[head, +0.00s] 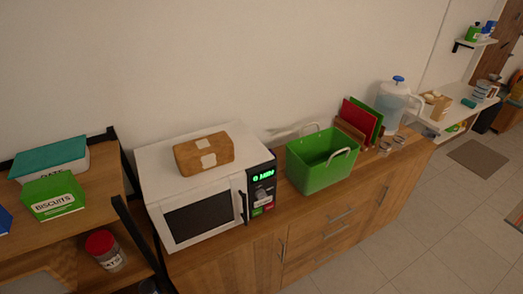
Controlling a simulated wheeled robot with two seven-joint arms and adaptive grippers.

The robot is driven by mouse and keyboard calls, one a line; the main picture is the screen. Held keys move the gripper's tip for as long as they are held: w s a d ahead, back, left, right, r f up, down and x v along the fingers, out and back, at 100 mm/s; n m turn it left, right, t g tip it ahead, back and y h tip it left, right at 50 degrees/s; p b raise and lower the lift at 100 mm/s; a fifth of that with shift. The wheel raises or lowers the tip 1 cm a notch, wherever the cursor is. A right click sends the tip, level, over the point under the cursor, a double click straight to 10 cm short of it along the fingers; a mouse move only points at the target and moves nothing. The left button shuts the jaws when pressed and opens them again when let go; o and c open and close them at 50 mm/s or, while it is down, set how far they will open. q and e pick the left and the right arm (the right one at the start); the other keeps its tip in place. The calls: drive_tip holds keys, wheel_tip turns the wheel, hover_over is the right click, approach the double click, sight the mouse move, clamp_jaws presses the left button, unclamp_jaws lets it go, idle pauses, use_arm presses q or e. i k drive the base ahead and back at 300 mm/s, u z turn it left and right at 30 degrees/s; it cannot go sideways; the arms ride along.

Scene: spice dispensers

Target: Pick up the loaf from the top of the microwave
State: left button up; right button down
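Neither of my grippers shows in the head view.
A green basket (312,176) with white handles stands just right of the microwave. Red and green boards (361,119) and a clear jug (393,103) stand farther right. A shelf (97,194) with a green biscuits box (53,198) is at the left.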

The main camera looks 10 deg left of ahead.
sight(202, 155)
drive_tip(key=z, duration=1.6)
drive_tip(key=i, duration=3.3)
drive_tip(key=u, duration=3.5)
drive_tip(key=i, duration=0.45)
